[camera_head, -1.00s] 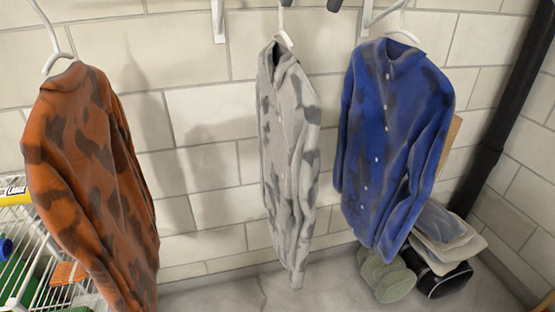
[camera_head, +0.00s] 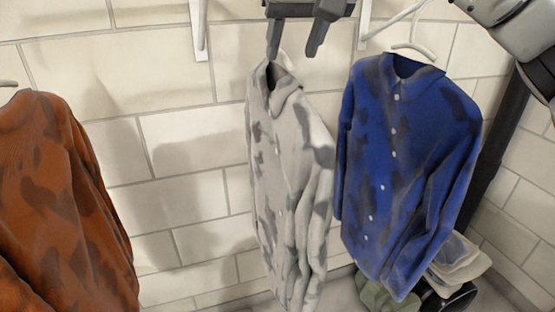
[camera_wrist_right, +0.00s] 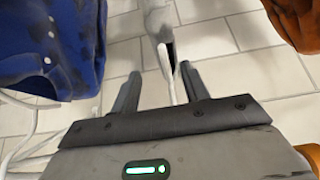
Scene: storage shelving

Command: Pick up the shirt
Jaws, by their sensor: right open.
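Three shirts hang along the wall in the head view. The grey mottled shirt (camera_head: 285,170) is in the middle, the blue one (camera_head: 405,150) at right and the orange one (camera_head: 60,200) at left, partly cut off. My right gripper (camera_head: 296,54) is open right above the grey shirt's collar, fingers pointing down. In the right wrist view, the grey shirt (camera_wrist_right: 158,18) and its pale hanger (camera_wrist_right: 166,72) show between the spread fingers (camera_wrist_right: 163,84); I cannot tell whether they touch. My left gripper is not in view.
White wall brackets (camera_head: 199,30) stand out from the tiled wall behind the shirts. The blue shirt's hanger (camera_head: 415,48) is close to the right of my gripper. Folded hats (camera_head: 458,255) lie low at the right. Bare wall lies between the orange and grey shirts.

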